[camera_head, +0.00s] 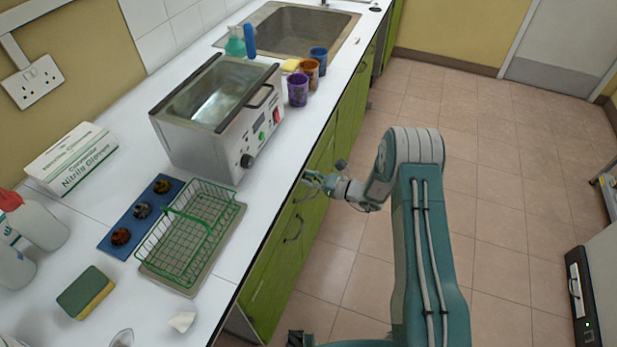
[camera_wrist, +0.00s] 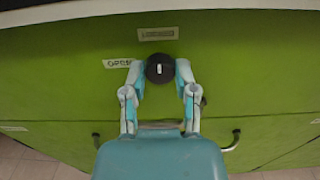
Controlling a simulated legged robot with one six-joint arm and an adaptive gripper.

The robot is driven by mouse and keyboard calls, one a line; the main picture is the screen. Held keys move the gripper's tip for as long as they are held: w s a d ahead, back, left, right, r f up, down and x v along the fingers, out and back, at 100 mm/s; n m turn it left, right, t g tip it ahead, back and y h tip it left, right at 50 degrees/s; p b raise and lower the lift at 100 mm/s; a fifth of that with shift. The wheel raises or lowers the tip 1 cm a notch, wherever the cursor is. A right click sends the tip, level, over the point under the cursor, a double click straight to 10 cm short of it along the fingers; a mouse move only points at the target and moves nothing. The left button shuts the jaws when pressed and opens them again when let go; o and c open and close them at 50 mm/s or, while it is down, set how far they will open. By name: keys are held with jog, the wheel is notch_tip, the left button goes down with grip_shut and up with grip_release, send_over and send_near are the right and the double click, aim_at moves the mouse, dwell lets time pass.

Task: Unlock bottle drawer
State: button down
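The green bottle drawer front (camera_wrist: 75,75) fills the wrist view. A round black lock knob (camera_wrist: 160,68) with a short white upright mark sits on it. A white label reading roughly "OPEN" (camera_wrist: 117,63) is just left of the knob, and a small plate (camera_wrist: 158,33) is above it. My gripper (camera_wrist: 160,72) has one finger on each side of the knob, and both fingertips appear to touch its sides. In the head view my gripper (camera_head: 310,180) is at the green cabinet front, just below the counter edge. The knob is hidden there.
Dark curved handles (camera_head: 293,231) stick out from the cabinet fronts. The white counter (camera_head: 262,205) overhangs above, with a green wire basket (camera_head: 190,232) and a metal bath (camera_head: 215,140) on it. The tiled floor (camera_head: 490,160) to the right is open.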

jog(key=shift+w, duration=0.1)
dwell(0.3)
jog(key=n, duration=0.4)
jog(key=shift+n, duration=0.4)
jog(key=n, duration=0.4)
jog(key=shift+a+f+n, duration=0.1)
jog(key=shift+f+n, duration=0.05)
jog(key=shift+n, duration=4.45)
jog(key=shift+s, duration=0.2)
jog(key=shift+f, duration=0.1)
jog(key=c, duration=0.5)
grip_release()
jog(key=shift+o, duration=0.6)
jog(key=shift+a, duration=0.15)
